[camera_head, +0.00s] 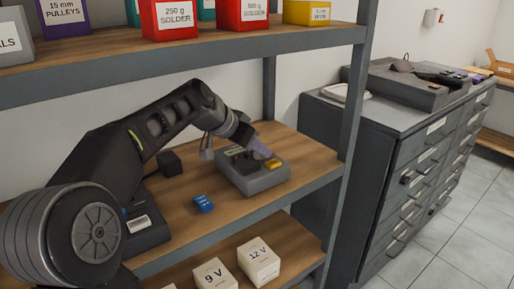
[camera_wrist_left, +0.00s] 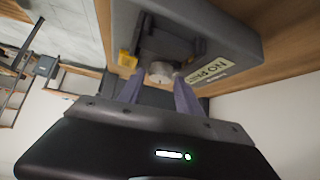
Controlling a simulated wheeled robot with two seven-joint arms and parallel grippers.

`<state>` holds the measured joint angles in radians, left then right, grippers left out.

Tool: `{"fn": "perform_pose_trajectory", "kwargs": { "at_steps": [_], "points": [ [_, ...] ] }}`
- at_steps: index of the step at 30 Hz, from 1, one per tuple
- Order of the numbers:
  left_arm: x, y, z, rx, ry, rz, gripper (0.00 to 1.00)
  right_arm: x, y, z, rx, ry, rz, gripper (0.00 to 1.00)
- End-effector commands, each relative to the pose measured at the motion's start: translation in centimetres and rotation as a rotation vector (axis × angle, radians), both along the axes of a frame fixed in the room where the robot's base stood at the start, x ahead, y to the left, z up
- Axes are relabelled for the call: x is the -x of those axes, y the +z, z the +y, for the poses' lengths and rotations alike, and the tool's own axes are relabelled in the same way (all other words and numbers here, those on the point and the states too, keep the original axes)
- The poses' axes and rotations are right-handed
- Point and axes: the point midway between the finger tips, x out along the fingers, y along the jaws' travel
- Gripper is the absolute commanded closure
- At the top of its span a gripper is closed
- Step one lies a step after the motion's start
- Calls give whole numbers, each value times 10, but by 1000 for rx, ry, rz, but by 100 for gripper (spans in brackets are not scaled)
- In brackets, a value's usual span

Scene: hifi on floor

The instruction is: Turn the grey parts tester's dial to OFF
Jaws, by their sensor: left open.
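The grey parts tester (camera_head: 262,181) sits on the middle wooden shelf in the head view, a yellow part at its right side. It also fills the top of the wrist view (camera_wrist_left: 225,42). Its pale round dial (camera_wrist_left: 160,72) shows there, with the fingertips of my left gripper (camera_wrist_left: 160,86) on either side. I cannot tell whether they touch it. The dial's pointer setting is too small to read. In the head view my left gripper (camera_head: 256,146) reaches down over the tester from the left, open and partly hiding its top. My right gripper is out of view.
A small blue object (camera_head: 203,203) and a black block (camera_head: 170,163) lie left of the tester. Labelled bins (camera_head: 176,17) stand on the shelf above, and white boxes (camera_head: 258,261) below. The rack's upright (camera_head: 354,95) and a drawer cabinet (camera_head: 395,150) are at the right.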

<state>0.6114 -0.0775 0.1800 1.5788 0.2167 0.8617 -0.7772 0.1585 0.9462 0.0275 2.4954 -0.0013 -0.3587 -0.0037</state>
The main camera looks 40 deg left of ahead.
Motion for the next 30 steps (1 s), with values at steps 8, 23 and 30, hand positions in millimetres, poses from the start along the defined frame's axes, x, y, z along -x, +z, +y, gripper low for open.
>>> {"fn": "perform_pose_trajectory", "kwargs": {
  "at_steps": [8, 23, 30],
  "points": [
    [-6, -6, -1, 0, 0, -1, 59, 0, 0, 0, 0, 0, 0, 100],
    [-6, -5, -1, -1, -1, -1, 91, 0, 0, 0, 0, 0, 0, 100],
    [-6, -5, -1, -1, -1, -1, 100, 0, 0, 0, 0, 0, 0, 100]
  ]
}}
